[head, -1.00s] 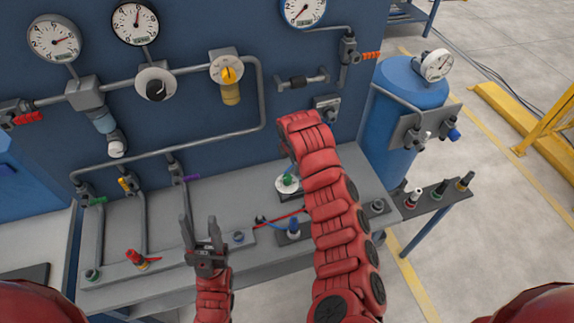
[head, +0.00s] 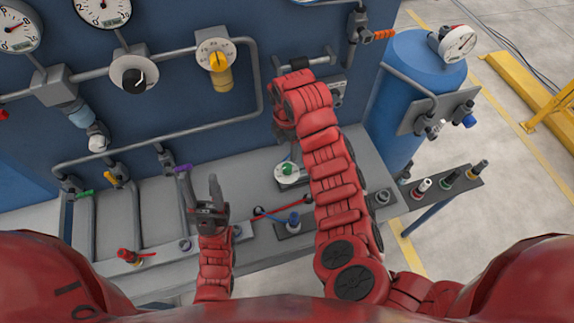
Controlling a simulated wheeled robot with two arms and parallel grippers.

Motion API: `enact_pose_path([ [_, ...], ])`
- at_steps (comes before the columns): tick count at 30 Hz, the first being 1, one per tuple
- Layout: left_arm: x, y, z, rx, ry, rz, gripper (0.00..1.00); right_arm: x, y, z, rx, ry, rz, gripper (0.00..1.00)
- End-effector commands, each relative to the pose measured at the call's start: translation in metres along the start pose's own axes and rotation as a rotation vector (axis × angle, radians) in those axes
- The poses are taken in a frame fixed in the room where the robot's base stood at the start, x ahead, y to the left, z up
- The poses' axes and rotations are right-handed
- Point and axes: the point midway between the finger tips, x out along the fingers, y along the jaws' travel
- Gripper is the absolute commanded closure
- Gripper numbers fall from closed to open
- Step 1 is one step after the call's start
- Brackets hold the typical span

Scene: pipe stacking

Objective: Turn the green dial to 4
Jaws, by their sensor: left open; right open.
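The green dial (head: 288,169) is a green knob on a pale round face, on a small dark mount on the grey bench. Its face is too small to read a number. My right arm bends down from above, and its gripper (head: 290,147) is just above the dial, mostly hidden by my own wrist. Its fingers do not show clearly, and I cannot tell whether it touches the knob. My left gripper (head: 204,196) is open and empty, fingers pointing up the picture, left of the green dial and over the front of the bench.
A black dial (head: 133,74) and a yellow-handled dial (head: 216,60) are on the blue wall panel. A red valve (head: 130,257) and a blue plug (head: 294,219) are along the bench front. A blue tank (head: 420,75) stands to the right.

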Motion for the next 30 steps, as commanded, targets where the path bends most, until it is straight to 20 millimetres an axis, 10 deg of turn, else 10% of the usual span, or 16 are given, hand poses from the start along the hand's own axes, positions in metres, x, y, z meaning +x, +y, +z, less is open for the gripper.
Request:
enact_pose_path([
  [11, -0.018, 0.001, 0.003, 0.000, 0.000, 0.000, 0.51, 0.077, -0.002, -0.001, 0.001, 0.002, -0.004, 0.29],
  [30, -0.008, 0.000, 0.001, 0.000, 0.000, 0.000, 0.51, 0.103, 0.000, 0.000, 0.001, 0.000, 0.001, 0.31],
])
